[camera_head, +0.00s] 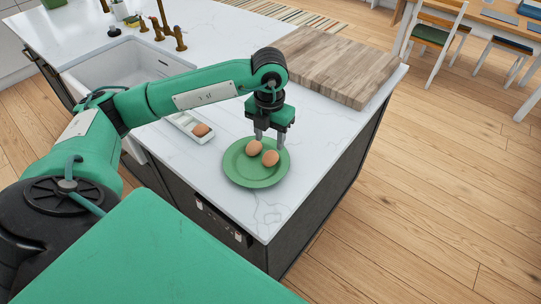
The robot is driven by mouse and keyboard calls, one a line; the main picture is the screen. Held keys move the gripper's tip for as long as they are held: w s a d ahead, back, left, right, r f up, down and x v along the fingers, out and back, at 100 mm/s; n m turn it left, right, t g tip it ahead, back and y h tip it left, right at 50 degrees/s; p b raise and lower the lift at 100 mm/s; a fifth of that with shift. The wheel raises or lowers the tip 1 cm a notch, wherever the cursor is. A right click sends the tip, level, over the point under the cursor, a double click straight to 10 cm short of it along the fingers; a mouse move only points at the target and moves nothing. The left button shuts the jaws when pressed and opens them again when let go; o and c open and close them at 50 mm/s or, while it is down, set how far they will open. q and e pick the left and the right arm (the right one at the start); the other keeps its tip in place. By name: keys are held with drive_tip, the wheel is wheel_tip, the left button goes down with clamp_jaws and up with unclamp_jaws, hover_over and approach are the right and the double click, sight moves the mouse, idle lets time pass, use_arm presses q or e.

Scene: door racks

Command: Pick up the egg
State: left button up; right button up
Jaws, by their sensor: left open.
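Two brown eggs lie on a green plate (240,174) near the counter's front corner. One egg (254,148) is at the plate's upper middle, and the other egg (271,158) is just to its lower right. A third brown egg (201,130) sits in a white tray (184,122) to the left of the plate. My left gripper (270,143) points down over the plate with its fingers open. One finger is behind the upper egg and the other is at the plate's right side. I cannot tell whether they touch an egg. My right gripper is not in view.
A thick wooden board (335,65) lies on the white counter (330,125) behind the gripper. A white sink (120,68) with brass taps (160,28) is at the left. Wooden floor lies right of the counter, with chairs (436,38) and a table at the far right.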

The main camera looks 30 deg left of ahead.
sight(270, 154)
use_arm(q)
wheel_tip(270, 154, down, 2)
drive_tip(key=shift+f+p, duration=0.55)
drive_tip(key=f, duration=0.1)
drive_tip(key=f+p, duration=0.1)
drive_tip(key=f, duration=0.1)
drive_tip(key=shift+w+a+f, duration=0.1)
drive_tip(key=shift+w+f, duration=0.15)
drive_tip(key=shift+f, duration=0.45)
drive_tip(key=shift+c, duration=0.4)
drive_tip(key=c, duration=0.3)
